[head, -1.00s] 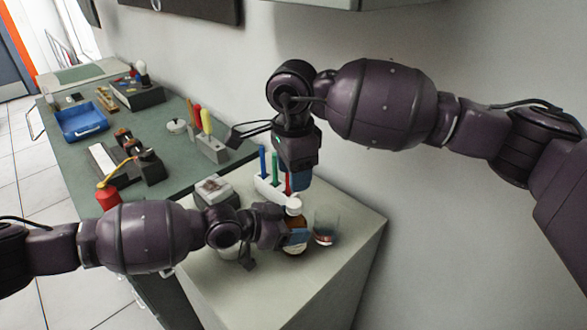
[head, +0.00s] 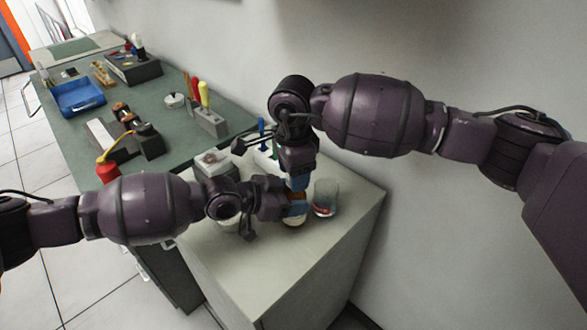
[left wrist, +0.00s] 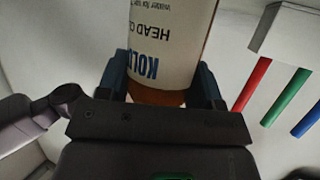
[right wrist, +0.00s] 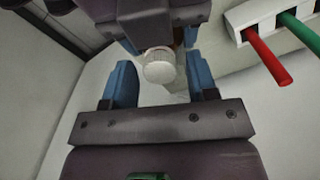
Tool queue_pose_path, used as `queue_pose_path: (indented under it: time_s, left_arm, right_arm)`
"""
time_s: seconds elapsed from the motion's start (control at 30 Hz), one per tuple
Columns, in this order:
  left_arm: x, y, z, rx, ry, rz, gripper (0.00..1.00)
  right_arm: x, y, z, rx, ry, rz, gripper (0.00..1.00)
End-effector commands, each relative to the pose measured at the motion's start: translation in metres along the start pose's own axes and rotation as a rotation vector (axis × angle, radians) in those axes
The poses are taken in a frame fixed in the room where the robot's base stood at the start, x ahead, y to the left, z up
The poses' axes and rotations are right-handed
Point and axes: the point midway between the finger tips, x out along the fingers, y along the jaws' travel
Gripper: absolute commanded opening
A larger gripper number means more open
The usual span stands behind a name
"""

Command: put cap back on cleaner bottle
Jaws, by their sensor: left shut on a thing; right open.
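The cleaner bottle (head: 294,222) is amber with a white label and stands on the light cabinet top, mostly hidden behind my grippers in the head view. My left gripper (head: 296,209) is shut around its side. The labelled bottle (left wrist: 165,45) shows between the fingers in the left wrist view. A white cap (right wrist: 160,68) sits at the bottle's top in the right wrist view; whether it is screwed tight cannot be seen. My right gripper (right wrist: 161,80) is open, pointing down, with its blue fingers on either side of the cap and apart from it.
A drinking glass (head: 326,197) stands close right of the bottle. A white rack with a red marker (right wrist: 268,53) and a green one is beside it. A grey box (head: 213,164) is behind left. The cabinet's front top (head: 270,275) is clear.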

Motion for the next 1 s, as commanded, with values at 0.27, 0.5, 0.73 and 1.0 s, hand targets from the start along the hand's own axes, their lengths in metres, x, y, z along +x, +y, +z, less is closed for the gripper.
queue_pose_path:
  time_s: [0.27, 0.5, 0.73, 1.0]
  left_arm:
    - [0.0000, -0.0001, -0.0009, 0.001, 0.002, 0.000, 0.00]
    - [0.0000, -0.0001, -0.0009, 0.001, 0.002, 0.000, 0.00]
    - [0.0000, 0.0000, -0.0008, 0.001, 0.002, 0.000, 0.00]
    - [0.0000, 0.0001, -0.0008, 0.001, 0.002, 0.000, 0.00]
  right_arm:
    - [-0.0003, 0.0000, 0.0001, 0.000, 0.000, 0.000, 0.14]
    - [-0.0004, 0.0000, 0.0001, 0.026, 0.000, 0.000, 0.03]
    - [-0.0004, -0.0001, 0.0001, 0.227, 0.000, -0.001, 0.03]
    - [-0.0004, -0.0001, 0.0000, 0.287, 0.000, -0.001, 0.03]
